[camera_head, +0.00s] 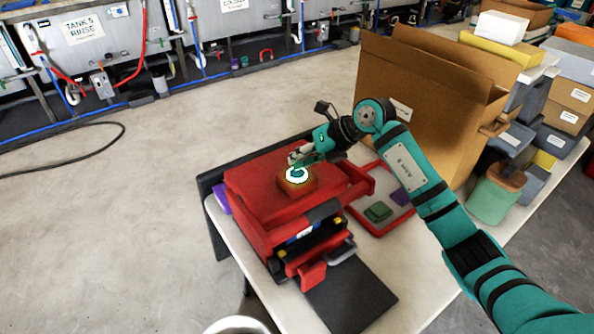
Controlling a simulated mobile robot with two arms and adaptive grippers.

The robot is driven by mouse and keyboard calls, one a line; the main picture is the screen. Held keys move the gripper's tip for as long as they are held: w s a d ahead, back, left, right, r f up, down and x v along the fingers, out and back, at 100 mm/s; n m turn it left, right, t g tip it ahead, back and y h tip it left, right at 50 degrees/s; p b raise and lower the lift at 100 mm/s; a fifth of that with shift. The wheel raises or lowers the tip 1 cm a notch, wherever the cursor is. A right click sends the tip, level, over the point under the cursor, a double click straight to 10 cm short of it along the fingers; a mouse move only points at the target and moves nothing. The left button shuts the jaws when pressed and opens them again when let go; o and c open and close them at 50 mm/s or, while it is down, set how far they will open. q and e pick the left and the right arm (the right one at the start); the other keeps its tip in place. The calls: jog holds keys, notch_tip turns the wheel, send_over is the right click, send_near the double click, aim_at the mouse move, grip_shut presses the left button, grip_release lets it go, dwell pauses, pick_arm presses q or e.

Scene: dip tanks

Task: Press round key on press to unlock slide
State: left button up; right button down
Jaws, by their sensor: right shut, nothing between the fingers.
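The red press (263,192) stands on the light table. On its top is a red-brown block with a round white and teal key (297,175). My right gripper (296,158) is shut and empty, with its fingertips right at the far edge of the round key. I cannot tell whether the fingertips touch it. The front of the press shows a dark slot with yellow parts (312,246) and a red tab (312,275) below. My left gripper is not in view.
A red-rimmed tray (372,229) with green and purple pieces lies right of the press. A large open cardboard box (425,100) stands behind my right arm. A dark mat (350,297) lies in front. A green jar (494,196) stands at right. Open floor lies left.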

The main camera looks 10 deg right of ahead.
jog(key=shift+f, duration=0.15)
dwell(0.5)
jog(key=shift+f+b, duration=0.3)
jog(key=shift+r, duration=0.15)
jog(key=shift+r+p, duration=0.25)
jog(key=shift+p, duration=0.1)
jog(key=shift+r, duration=0.15)
notch_tip(320, 180, up, 6)
jog(key=p, duration=0.4)
dwell(1.4)
